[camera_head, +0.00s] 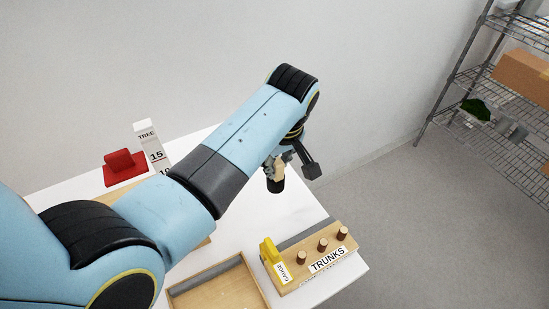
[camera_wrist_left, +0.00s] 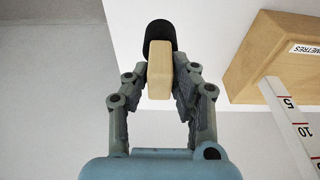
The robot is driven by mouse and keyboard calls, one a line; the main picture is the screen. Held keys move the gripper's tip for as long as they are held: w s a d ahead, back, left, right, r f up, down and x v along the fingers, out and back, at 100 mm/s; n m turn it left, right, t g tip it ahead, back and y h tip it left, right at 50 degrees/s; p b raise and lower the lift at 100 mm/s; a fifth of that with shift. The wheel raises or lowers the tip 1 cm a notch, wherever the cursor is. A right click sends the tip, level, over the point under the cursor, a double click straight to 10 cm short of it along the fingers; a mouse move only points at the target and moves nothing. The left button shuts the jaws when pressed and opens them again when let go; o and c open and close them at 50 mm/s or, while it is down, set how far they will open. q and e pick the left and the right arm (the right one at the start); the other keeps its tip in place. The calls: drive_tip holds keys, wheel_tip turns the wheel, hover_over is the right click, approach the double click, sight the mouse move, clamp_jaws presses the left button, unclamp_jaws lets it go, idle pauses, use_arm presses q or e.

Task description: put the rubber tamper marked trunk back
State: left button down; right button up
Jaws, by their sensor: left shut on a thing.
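My left gripper (camera_head: 277,165) is shut on a tamper (camera_head: 276,184) above the white table. The tamper's dark rubber end points down in the head view. In the left wrist view, the left gripper (camera_wrist_left: 160,85) closes on the tamper's pale wooden handle (camera_wrist_left: 160,72), with the black rubber end (camera_wrist_left: 160,38) beyond the fingertips. No mark shows on the tamper. A wooden block labelled TRUNKS (camera_head: 308,274) stands at the table's right front, with 3 brown pegs upright in it. My right gripper is not in view.
A yellow gauge (camera_head: 270,252) stands at the TRUNKS block's left end. A shallow wooden tray (camera_head: 190,294) lies left of it. A white TREE scale (camera_head: 150,143) and a red object (camera_head: 122,165) stand at the back left. The white table (camera_head: 240,228) is bare below the tamper.

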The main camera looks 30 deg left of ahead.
sight(276, 186)
use_arm(q)
drive_tip(key=shift+f, duration=0.25)
drive_tip(key=shift+b+x, duration=0.65)
drive_tip(key=shift+x, duration=0.25)
drive_tip(key=shift+s+d+f, duration=0.1)
drive_tip(key=shift+d+f, duration=0.05)
drive_tip(key=shift+f, duration=0.2)
drive_tip(key=shift+f+b, duration=0.55)
drive_tip(key=shift+f, duration=0.1)
drive_tip(key=shift+d+b+x, duration=0.15)
drive_tip(key=shift+b+x, duration=0.35)
drive_tip(key=shift+x, duration=0.25)
drive_tip(key=shift+d+b+x, duration=0.1)
drive_tip(key=shift+b+x, duration=0.35)
drive_tip(key=shift+x, duration=0.35)
drive_tip(key=shift+s+f, duration=0.1)
drive_tip(key=shift+f, duration=0.45)
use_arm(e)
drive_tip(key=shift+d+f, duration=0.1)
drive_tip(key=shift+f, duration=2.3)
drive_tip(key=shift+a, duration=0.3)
use_arm(q)
drive_tip(key=shift+f+b, duration=0.25)
drive_tip(key=shift+b, duration=0.1)
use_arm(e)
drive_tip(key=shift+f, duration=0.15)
